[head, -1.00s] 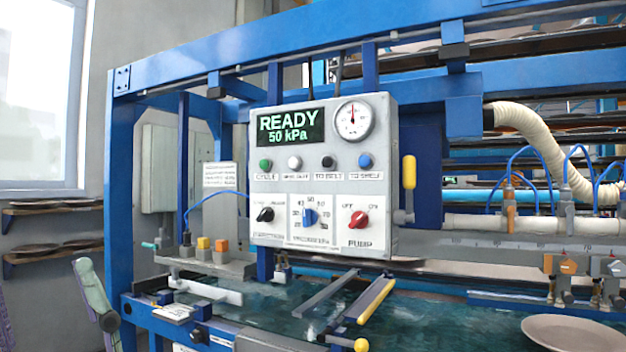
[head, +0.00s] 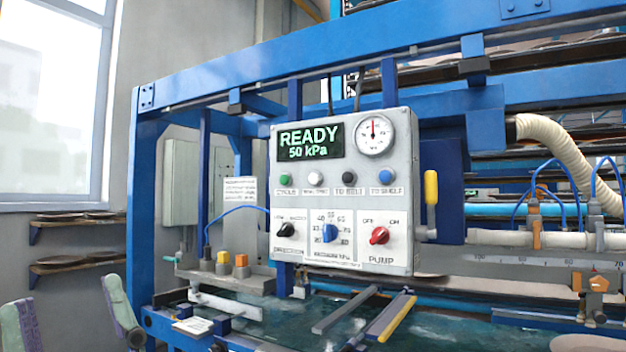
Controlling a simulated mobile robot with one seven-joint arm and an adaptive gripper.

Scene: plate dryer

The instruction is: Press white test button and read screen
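The grey control panel (head: 342,262) faces me near the middle of the head view. Its dark screen (head: 310,143) shows green text reading "READY" and "50 kPa". The white button (head: 316,179) is second from the left in the row below the screen, between a green button (head: 286,181) and a black button (head: 348,179). The label under the white button is too blurred to read surely. Nothing covers the button or the screen. My gripper is not in view.
A blue button (head: 385,177) ends the row. Below are a black direction knob (head: 286,230), a blue pressure knob (head: 330,233) and a red pump knob (head: 380,236). A round gauge (head: 373,134) is at the upper right. A yellow handle (head: 431,187) stands beside the panel.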

